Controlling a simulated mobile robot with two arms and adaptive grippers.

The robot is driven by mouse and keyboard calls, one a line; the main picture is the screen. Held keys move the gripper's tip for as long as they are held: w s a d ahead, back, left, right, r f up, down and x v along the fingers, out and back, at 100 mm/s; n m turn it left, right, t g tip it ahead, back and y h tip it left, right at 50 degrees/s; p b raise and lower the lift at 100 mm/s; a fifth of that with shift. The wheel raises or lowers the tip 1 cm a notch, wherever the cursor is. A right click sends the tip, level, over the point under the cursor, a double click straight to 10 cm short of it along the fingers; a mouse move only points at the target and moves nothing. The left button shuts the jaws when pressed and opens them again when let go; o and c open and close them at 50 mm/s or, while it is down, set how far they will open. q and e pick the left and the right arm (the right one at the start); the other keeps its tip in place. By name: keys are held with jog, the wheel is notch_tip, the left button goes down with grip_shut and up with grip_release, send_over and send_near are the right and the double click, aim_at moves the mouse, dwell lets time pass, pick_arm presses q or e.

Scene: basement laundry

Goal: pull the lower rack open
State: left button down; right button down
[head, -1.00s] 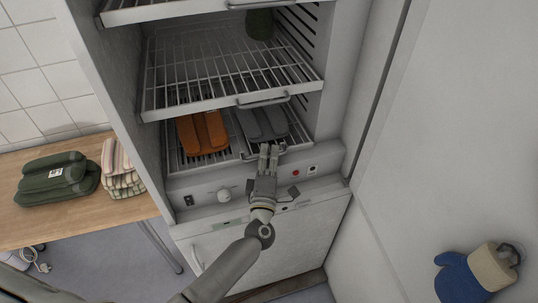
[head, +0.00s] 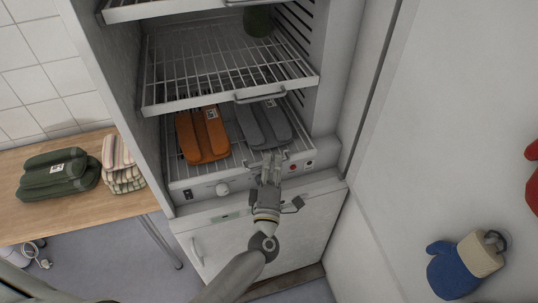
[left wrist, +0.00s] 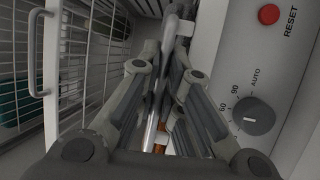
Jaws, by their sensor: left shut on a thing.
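The lower rack (head: 178,172) is a wire shelf in the tall white cabinet, carrying an orange folded bundle (head: 202,135) and a grey folded bundle (head: 264,122). My left gripper (head: 271,158) is shut on the rack's front handle, which is mostly hidden by the fingers in the head view. In the left wrist view the metal handle bar (left wrist: 158,95) runs between the fingers of my left gripper (left wrist: 170,70). My right gripper is not in view.
A wire rack with its own handle (head: 262,96) is just above. The control panel has a knob (head: 222,189) and a red reset button (left wrist: 269,14). A wooden table (head: 90,217) with folded towels stands left. A blue mitt (head: 452,275) hangs on the right.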

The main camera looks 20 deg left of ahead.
pick_arm(q)
jog(key=s+d, duration=1.1)
jog(key=s, duration=0.5)
jog(key=shift+a, duration=0.1)
jog(key=c, duration=1.8)
grip_release()
jog(key=shift+c, duration=0.2)
jog(key=shift+s, duration=0.15)
jog(key=v, duration=1.1)
jog(key=shift+s, duration=0.4)
jog(key=shift+f, duration=0.1)
